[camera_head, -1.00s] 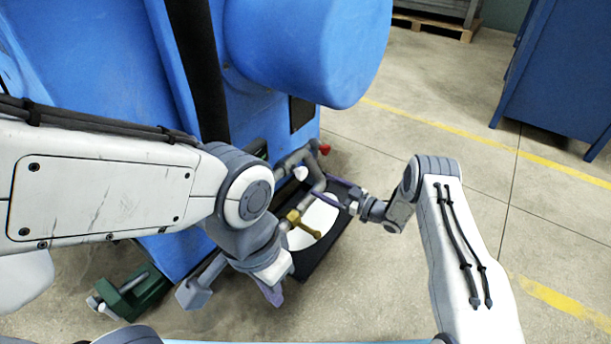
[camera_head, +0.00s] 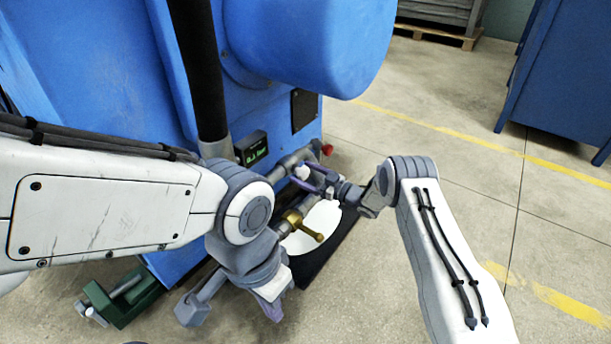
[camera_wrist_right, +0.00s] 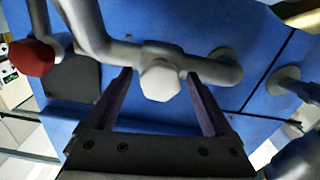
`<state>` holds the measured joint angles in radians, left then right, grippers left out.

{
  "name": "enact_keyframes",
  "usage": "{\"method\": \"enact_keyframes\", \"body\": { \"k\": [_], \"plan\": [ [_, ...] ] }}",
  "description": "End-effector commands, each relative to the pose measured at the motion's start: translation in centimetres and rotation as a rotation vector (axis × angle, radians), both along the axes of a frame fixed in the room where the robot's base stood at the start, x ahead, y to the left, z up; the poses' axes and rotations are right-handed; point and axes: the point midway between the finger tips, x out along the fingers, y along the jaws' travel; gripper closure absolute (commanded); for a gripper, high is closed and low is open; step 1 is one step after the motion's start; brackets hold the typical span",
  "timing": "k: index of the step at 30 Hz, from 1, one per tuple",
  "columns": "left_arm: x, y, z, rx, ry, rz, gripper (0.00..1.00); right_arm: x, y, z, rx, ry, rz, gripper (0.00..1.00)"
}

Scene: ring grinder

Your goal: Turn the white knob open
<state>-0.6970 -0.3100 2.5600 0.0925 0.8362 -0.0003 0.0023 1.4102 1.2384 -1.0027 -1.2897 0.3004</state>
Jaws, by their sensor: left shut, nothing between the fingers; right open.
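The white knob (camera_head: 302,172) sits on a grey pipe at the lower side of the blue machine. In the right wrist view the faceted white knob (camera_wrist_right: 160,80) is between the two fingertips, with a gap on each side. My right gripper (camera_head: 309,180) is open, with its purple fingers at the knob. My left gripper (camera_head: 272,306) is shut and empty, low in front of the machine and away from the knob.

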Motion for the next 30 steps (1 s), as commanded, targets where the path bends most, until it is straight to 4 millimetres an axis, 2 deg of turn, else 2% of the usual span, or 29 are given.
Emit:
{"method": "enact_keyframes", "body": {
  "k": [1, 7, 19, 30],
  "plan": [
    [0.0, 0.0, 0.0, 0.000, 0.000, 0.000, 1.00, 0.0, 0.0, 0.0, 0.000, 0.000, 0.000, 0.21],
    [0.0, 0.0, 0.0, 0.000, 0.000, 0.000, 1.00, 0.0, 0.1, 0.0, 0.000, 0.000, 0.001, 0.98],
    [0.0, 0.0, 0.4, 0.000, 0.000, 0.000, 1.00, 0.0, 0.1, 0.0, 0.043, 0.059, 0.000, 0.99],
    [0.0, 0.0, 1.5, 0.000, 0.000, 0.000, 1.00, 0.0, 0.1, 0.1, 0.214, 0.296, 0.000, 0.99]
  ]
}}
